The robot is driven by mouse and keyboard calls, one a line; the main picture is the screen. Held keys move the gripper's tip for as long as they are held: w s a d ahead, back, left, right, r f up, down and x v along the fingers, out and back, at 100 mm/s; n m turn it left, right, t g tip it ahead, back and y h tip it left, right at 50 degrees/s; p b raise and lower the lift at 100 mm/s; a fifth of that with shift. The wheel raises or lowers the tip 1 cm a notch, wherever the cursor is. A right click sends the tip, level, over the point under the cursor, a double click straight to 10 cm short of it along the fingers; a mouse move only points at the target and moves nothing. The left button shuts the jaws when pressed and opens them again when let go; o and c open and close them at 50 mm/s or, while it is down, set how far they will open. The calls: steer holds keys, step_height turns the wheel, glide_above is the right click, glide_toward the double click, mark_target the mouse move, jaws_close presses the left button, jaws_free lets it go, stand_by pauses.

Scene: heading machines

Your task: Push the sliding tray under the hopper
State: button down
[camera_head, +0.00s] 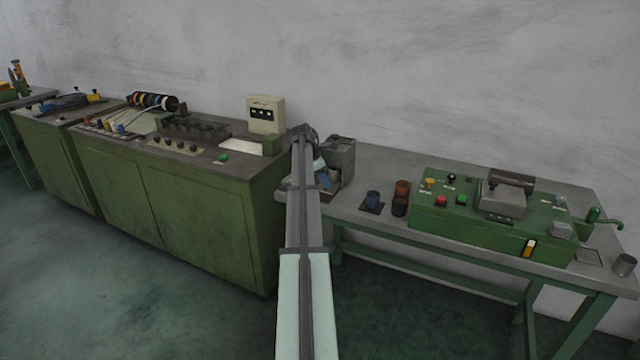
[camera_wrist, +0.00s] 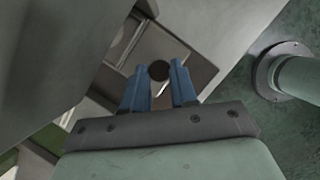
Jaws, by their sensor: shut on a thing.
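The grey box-like hopper unit (camera_head: 342,156) stands at the left end of the grey workbench. My gripper (camera_head: 324,180) is at its front left side, partly hidden by my arm. In the wrist view my gripper (camera_wrist: 157,76) has its two blue fingers on either side of a dark round knob (camera_wrist: 159,70), shut on it. The knob sits in front of a grey metal part with a recess, which looks like the sliding tray (camera_wrist: 122,48). The tray is mostly hidden by my arm in the head view, so I cannot tell how far under the hopper it is.
A green cabinet (camera_head: 200,205) stands close on the left of my arm. A green control machine (camera_head: 450,225) is further right.

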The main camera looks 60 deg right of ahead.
steer(key=shift+d, duration=0.3)
steer(key=c, duration=0.9)
jaws_free()
steer(key=shift+a, duration=0.1)
steer(key=v, duration=1.4)
